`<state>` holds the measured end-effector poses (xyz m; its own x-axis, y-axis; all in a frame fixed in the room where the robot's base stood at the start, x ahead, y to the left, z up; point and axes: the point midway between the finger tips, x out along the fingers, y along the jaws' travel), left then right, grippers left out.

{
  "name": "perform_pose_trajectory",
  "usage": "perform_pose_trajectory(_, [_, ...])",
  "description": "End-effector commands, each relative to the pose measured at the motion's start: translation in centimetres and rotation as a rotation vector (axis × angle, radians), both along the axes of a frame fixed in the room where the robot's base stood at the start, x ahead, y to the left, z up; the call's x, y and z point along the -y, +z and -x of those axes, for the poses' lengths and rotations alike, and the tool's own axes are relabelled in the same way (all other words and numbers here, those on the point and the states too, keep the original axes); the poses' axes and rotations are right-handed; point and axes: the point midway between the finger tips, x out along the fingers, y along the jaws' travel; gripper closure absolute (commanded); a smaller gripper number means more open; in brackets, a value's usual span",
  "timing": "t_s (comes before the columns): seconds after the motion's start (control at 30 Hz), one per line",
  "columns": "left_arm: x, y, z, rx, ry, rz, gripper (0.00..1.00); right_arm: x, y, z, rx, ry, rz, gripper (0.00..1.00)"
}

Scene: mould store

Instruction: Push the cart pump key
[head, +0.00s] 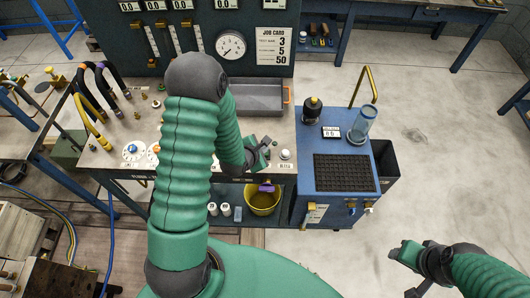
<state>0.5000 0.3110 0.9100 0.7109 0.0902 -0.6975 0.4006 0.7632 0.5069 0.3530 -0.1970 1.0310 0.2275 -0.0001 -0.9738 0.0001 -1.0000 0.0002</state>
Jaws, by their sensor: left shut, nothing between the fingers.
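The blue cart (312,175) stands right of the bench. On its top are a small white panel with a dark display (331,132), a black knob on a brass base (312,108) and a clear cylinder with blue fittings (362,124). I cannot tell which part is the pump key. My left gripper (265,146) is shut and empty over the bench's right end, left of the cart, close to a pale round button (286,154). My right gripper (405,270) is low at the right, over the floor and apart from the cart; its finger gap is unclear.
A black ribbed mat (344,172) covers the cart's front top. A yellow bent handle (362,86) rises at its back, and a black bin (384,160) hangs on its right side. A grey tray (260,97) sits on the bench. A yellow bucket (262,200) stands below. Floor to the right is clear.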

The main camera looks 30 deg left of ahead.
Motion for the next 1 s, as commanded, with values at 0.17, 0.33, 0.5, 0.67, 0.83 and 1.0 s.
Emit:
perform_pose_trajectory(0.17, [-0.1,-0.1,0.0,0.0,0.0,0.0,1.0,0.0,-0.1,0.0,0.0,0.0,0.0,0.5])
perform_pose_trajectory(0.33, [-0.1,-0.3,0.0,0.0,0.0,0.0,1.0,0.0,-0.2,0.0,0.0,0.0,0.0,0.5])
perform_pose_trajectory(0.5, [-0.1,-0.5,0.0,0.0,0.0,0.0,1.0,0.0,-0.4,0.0,0.0,0.0,0.0,0.5])
perform_pose_trajectory(0.67, [-0.1,-0.7,0.0,0.0,0.0,0.0,1.0,0.0,-0.5,0.0,0.0,0.0,0.0,0.5])
perform_pose_trajectory(0.83, [-0.1,-0.9,0.0,0.0,0.0,0.0,1.0,0.0,-0.7,0.0,0.0,0.0,0.0,0.5])
perform_pose_trajectory(1.0, [-0.1,-1.0,0.0,-0.001,-0.001,0.001,1.0,0.0,-0.7,0.0,0.0,0.0,0.0,0.5])
